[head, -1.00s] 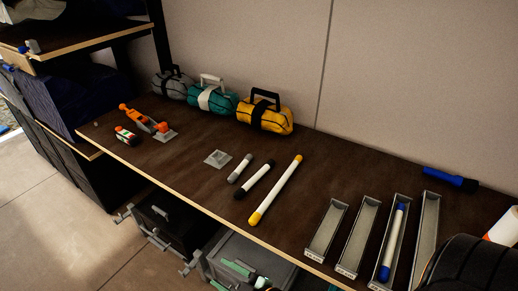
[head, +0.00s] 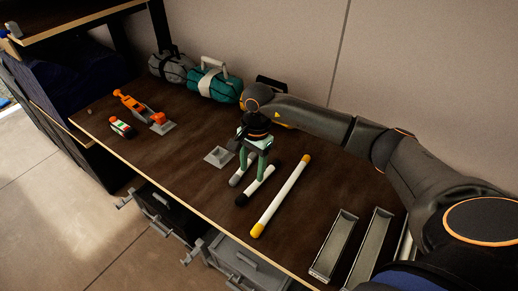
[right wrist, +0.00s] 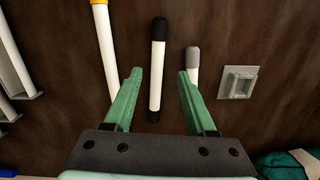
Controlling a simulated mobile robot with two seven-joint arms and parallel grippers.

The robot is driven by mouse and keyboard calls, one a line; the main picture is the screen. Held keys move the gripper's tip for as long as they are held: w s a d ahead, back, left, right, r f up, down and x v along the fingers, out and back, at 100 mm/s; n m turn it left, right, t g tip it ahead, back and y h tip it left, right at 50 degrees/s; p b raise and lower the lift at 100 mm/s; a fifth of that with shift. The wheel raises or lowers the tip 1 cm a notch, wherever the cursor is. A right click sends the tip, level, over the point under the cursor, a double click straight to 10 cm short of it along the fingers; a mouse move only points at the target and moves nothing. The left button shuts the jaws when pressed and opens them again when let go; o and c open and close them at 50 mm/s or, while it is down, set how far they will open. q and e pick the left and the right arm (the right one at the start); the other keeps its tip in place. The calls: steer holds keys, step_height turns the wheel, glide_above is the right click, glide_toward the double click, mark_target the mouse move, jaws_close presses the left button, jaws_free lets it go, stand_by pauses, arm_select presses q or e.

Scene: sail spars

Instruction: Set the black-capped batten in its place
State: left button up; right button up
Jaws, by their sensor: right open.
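The black-capped batten (head: 263,181) is a white rod with black ends. It lies on the dark table between the short grey-capped batten (head: 236,180) and the long yellow-capped batten (head: 280,198). My right gripper (head: 252,174), with green fingers, points down over it, open and empty. In the right wrist view the black-capped batten (right wrist: 156,85) lies between the spread fingertips of the right gripper (right wrist: 159,74), its length running along them. The grey-capped batten (right wrist: 192,65) is just beyond the right finger. Narrow metal trays (head: 333,246) stand at the right. My left gripper is not in view.
A small grey square fixture (head: 218,157) lies left of the battens. An orange tool (head: 138,106) and a small striped item (head: 121,128) lie further left. Teal (head: 213,86) and grey (head: 172,68) bags stand along the wall. My right arm hides the right back of the table.

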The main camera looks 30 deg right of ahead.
steer(key=d, duration=0.2)
steer(key=r+h, duration=0.1)
steer(key=shift+w+d, duration=0.35)
steer(key=shift+d, duration=0.05)
steer(key=shift+d+f, duration=0.1)
steer(key=shift+f, duration=0.05)
steer(key=shift+f+b, duration=0.35)
steer(key=shift+f, duration=0.25)
step_height(320, 180, down, 6)
steer(key=b, duration=0.3)
steer(key=shift+f+b, duration=0.15)
steer(key=shift+b, duration=0.2)
steer(key=shift+r, duration=0.3)
steer(key=shift+c, duration=0.5)
jaws_close()
